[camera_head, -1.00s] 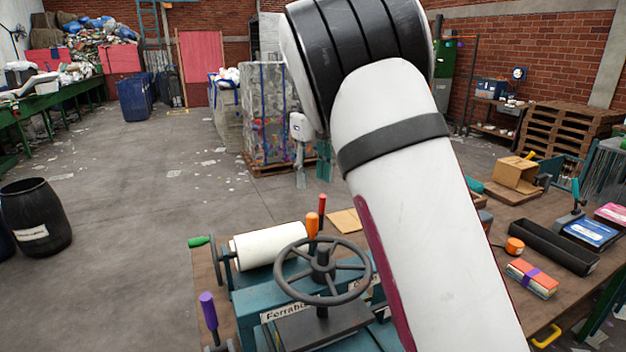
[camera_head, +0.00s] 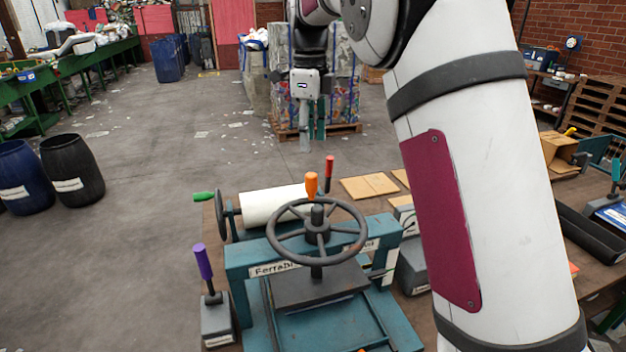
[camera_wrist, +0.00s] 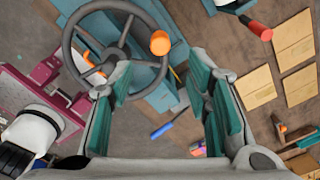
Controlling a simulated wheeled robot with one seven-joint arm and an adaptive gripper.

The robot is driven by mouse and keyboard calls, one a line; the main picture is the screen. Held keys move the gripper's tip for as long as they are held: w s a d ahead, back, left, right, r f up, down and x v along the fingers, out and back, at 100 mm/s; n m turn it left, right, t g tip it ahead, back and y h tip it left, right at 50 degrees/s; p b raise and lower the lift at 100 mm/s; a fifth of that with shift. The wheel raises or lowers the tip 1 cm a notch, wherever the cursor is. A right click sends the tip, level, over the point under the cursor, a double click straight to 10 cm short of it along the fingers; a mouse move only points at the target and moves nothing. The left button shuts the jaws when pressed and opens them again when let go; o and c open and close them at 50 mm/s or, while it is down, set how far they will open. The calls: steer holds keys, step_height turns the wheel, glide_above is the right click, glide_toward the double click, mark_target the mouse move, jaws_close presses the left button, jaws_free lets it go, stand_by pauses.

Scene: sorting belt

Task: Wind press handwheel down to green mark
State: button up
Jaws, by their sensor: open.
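The press handwheel (camera_head: 317,232) is a dark spoked wheel on a central screw above a teal press frame (camera_head: 240,275). An orange knob (camera_head: 311,186) stands upright at its far rim. In the wrist view the handwheel (camera_wrist: 68,45) is at the upper left, with the orange knob (camera_wrist: 160,42) at its right rim. My gripper (camera_head: 312,132) points down above and beyond the wheel, apart from it. Its teal-padded fingers are spread and empty in the wrist view (camera_wrist: 160,80). I cannot make out a green mark on the press.
A red-tipped lever (camera_head: 329,166) rises behind the wheel. A white roller (camera_head: 273,206) with a green handle (camera_head: 203,197) lies to the left. A purple-handled lever (camera_head: 203,262) stands at front left. Flat tan boards (camera_head: 369,186) lie at the right. Barrels (camera_head: 72,170) stand far left.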

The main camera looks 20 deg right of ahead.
mark_target(311, 174)
step_height(311, 174, down, 12)
steer(key=shift+r+p, duration=0.2)
steer(key=shift+p, duration=0.85)
steer(key=shift+d, duration=0.1)
jaws_close()
